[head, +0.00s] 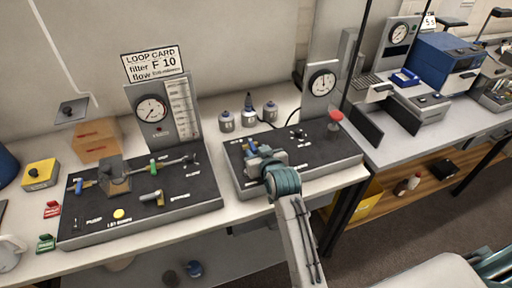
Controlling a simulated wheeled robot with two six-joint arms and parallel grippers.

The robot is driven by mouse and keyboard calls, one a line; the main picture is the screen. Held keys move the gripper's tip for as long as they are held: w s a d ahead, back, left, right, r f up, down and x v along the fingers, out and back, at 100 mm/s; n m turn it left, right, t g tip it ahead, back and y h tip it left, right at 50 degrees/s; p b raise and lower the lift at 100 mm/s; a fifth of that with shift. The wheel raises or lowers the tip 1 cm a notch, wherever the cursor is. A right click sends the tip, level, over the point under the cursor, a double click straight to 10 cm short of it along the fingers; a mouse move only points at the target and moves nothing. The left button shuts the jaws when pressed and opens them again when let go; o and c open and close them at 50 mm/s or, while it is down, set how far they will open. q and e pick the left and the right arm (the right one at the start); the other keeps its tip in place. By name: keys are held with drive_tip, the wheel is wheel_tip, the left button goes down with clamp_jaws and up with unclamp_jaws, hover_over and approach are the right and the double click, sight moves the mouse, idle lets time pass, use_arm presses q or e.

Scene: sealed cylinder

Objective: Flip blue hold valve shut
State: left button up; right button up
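A small blue valve handle (249,148) shows on the dark panel (315,152) right of centre, partly hidden by my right gripper. My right gripper (253,155) is low over the left part of this panel, right at the blue handle. Its fingers are small and partly covered by my teal wrist, so I cannot tell whether they are open, shut or touching the handle. Another blue handle (86,184) is on the left panel (190,205). The printed labels are too small to read surely. My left gripper is not in view.
The right panel carries a round gauge (322,82) and a red knob (335,116). Small grey canisters (226,121) stand behind it. The left panel has a gauge (151,109), a green handle (153,166) and a yellow button (118,214). A narrow strip of bench separates the panels.

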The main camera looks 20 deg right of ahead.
drive_tip(key=p+v, duration=0.5)
drive_tip(key=v, duration=0.3)
drive_tip(key=shift+s+r, duration=0.15)
drive_tip(key=shift+r, duration=0.15)
drive_tip(key=shift+s+p, duration=0.3)
drive_tip(key=shift+p, duration=0.05)
